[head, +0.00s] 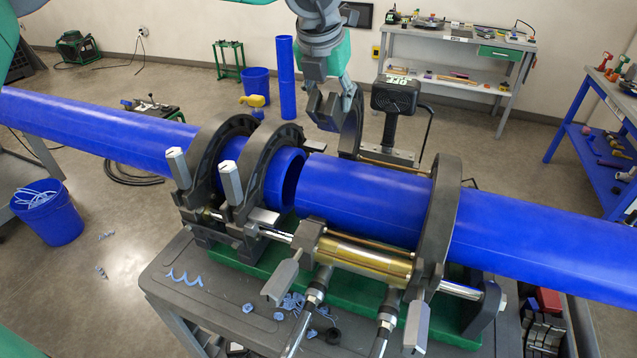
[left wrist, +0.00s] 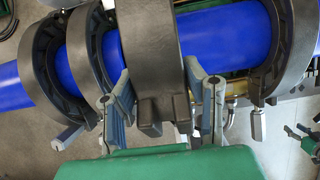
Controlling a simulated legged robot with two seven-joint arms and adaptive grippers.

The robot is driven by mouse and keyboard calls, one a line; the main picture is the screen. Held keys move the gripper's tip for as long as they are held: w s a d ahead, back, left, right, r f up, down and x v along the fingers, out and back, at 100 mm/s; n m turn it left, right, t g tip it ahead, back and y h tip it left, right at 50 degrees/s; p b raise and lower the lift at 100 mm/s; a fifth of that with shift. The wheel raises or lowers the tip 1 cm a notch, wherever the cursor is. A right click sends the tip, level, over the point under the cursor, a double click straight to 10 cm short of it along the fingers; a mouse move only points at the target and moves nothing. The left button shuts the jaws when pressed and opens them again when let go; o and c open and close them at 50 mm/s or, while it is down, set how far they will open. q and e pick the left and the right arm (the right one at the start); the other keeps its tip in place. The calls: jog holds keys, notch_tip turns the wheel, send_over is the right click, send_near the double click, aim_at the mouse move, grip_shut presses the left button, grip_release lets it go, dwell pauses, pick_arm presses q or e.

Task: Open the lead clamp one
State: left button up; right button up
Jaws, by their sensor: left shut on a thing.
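My left gripper (head: 333,108) is behind the blue pipe near the middle of the cart. It is shut on a dark curved clamp half (head: 352,127), which is swung up and back, off the pipe. In the left wrist view, the gripper's fingers (left wrist: 162,108) stand either side of the clamp half's lug, and the wide dark band (left wrist: 150,55) of the clamp fills the centre. The clamp's front handle (head: 283,278) hangs outward at the near side. The pipe's top is bare there. I cannot tell from a label which clamp is lead clamp one. My right gripper is not in view.
Two clamps (head: 268,150) on the left and one clamp (head: 443,215) on the right still arch over the pipe. A black heater or facer unit (head: 395,95) with a display stands behind. The cart top (head: 170,270) holds blue shavings. Workbenches stand at the back and right.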

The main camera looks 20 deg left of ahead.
aim_at(338, 88)
pick_arm(q)
jog(key=shift+w+r, duration=0.3)
jog(key=shift+w, duration=0.05)
jog(key=shift+w+a+r, duration=0.1)
jog(key=shift+w+r, duration=0.25)
jog(key=shift+w, duration=0.3)
jog(key=shift+w+r, duration=0.35)
jog(key=shift+w, duration=0.35)
jog(key=shift+w+a+r, duration=0.1)
jog(key=shift+w+r, duration=0.25)
jog(key=shift+w, duration=0.3)
jog(key=shift+w+r, duration=0.2)
jog(key=shift+w, duration=0.2)
jog(key=shift+w+a+r, duration=0.1)
jog(key=shift+w+r, duration=0.2)
jog(key=shift+w, duration=0.65)
jog(key=shift+w+r, duration=0.3)
jog(key=shift+w, duration=0.6)
jog(key=shift+w+a+r, duration=0.1)
jog(key=shift+w+r, duration=0.1)
jog(key=shift+w, duration=1)
jog(key=shift+w+r, duration=0.15)
jog(key=shift+w, duration=1.05)
